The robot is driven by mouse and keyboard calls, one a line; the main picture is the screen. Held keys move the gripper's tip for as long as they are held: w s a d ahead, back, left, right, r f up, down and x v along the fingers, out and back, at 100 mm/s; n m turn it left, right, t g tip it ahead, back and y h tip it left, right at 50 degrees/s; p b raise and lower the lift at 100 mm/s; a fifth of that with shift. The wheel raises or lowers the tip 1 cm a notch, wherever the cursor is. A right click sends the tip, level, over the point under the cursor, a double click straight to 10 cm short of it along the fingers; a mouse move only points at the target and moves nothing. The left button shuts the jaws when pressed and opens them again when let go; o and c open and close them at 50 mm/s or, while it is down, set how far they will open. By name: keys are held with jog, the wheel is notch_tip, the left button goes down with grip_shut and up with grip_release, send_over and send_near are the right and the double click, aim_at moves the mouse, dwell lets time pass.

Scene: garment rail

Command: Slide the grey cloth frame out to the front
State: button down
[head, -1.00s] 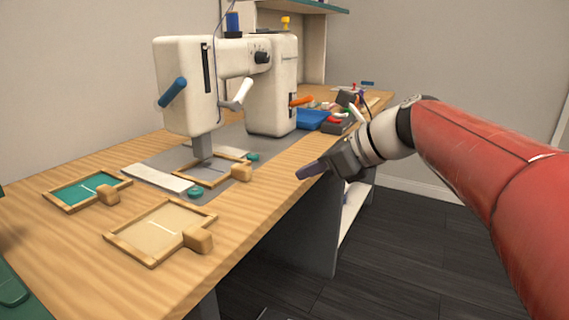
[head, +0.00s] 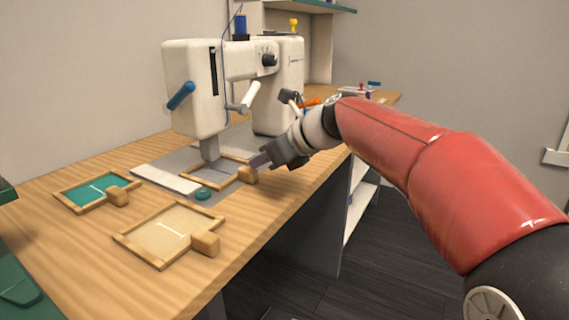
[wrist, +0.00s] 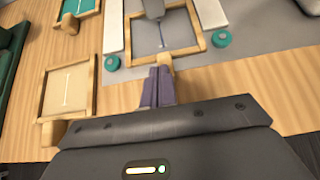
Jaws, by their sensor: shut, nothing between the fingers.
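The frame also shows in the wrist view (wrist: 177,36). My gripper (head: 259,160) is shut and empty, with its purple fingertips at the block.
White guide strips (wrist: 209,14) and teal knobs (wrist: 222,39) flank the frame. A cream cloth frame (head: 165,231) and a teal cloth frame (head: 88,192) lie on the table to the left. The sewing machine (head: 190,85) stands over the grey cloth frame. Bare wood lies in front.

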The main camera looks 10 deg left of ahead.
jog(key=shift+x, duration=1.05)
jog(key=shift+f, duration=0.3)
jog(key=shift+f, duration=0.1)
jog(key=s+d, duration=0.1)
jog(key=d, duration=0.2)
jog(key=s+d, duration=0.1)
jog(key=d, duration=0.2)
jog(key=s+d, duration=0.1)
jog(key=d, duration=0.2)
jog(key=shift+s, duration=0.35)
jog(key=shift+s+d+f, duration=0.1)
jog(key=shift+s+d, duration=0.05)
jog(key=shift+d, duration=0.05)
jog(key=r+p, duration=0.2)
jog(key=shift+w+d+p, duration=0.1)
jog(key=shift+w+p, duration=0.1)
jog(key=shift+p, duration=0.2)
